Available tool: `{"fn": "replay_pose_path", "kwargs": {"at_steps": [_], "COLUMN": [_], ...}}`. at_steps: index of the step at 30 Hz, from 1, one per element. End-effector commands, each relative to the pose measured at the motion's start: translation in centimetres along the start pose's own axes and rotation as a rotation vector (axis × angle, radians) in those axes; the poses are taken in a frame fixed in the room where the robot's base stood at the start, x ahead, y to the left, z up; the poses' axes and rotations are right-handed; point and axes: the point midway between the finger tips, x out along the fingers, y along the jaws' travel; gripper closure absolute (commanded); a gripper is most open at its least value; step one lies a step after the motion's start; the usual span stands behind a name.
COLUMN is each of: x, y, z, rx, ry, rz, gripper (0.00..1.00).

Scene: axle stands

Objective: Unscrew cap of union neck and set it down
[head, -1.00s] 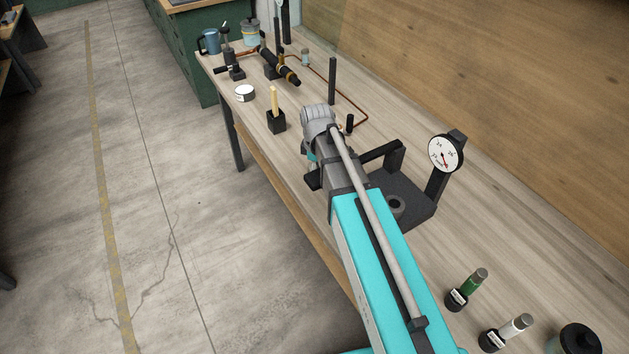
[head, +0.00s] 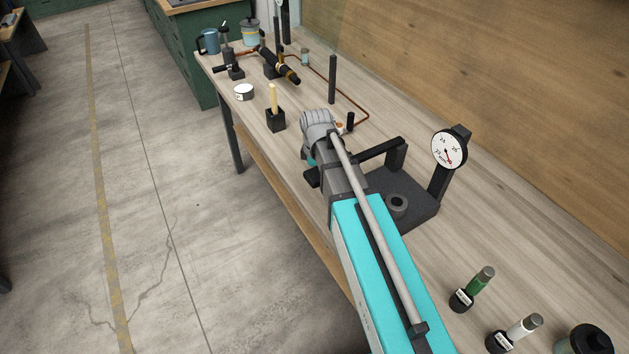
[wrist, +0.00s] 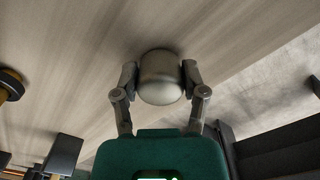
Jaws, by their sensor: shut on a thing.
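In the wrist view my gripper (wrist: 159,74) is shut on a rounded, dull grey metal cap (wrist: 160,90), with one finger on each side of it. Bare bench surface shows around the cap, and no neck is visible under it; its far side is hidden. In the head view my arm and wrist hide the fingers and the cap. A small brass-coloured fitting (head: 339,126), perhaps the union neck, shows just right of my wrist, near the end of the copper pipe (head: 350,102). A black and brass round part (wrist: 10,85) is at the left edge of the wrist view.
A black block with a wooden peg (head: 275,119) and a white round tin (head: 244,92) stand on the bench beyond my wrist. A dial gauge (head: 449,150) on a dark stand is at right. Dark posts (head: 332,80) stand near the pipe. Bench between them is clear.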

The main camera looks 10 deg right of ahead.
Motion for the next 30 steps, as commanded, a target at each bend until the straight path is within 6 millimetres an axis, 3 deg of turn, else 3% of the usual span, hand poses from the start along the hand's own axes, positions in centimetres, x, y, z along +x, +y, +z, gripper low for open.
{"fn": "replay_pose_path", "kwargs": {"at_steps": [29,30], "x": [0.65,0.64], "y": [0.0,0.0], "z": [0.0,0.0], "rx": [0.0,0.0], "ry": [0.0,0.0], "rz": [0.0,0.0], "gripper": [1.0,0.43]}}
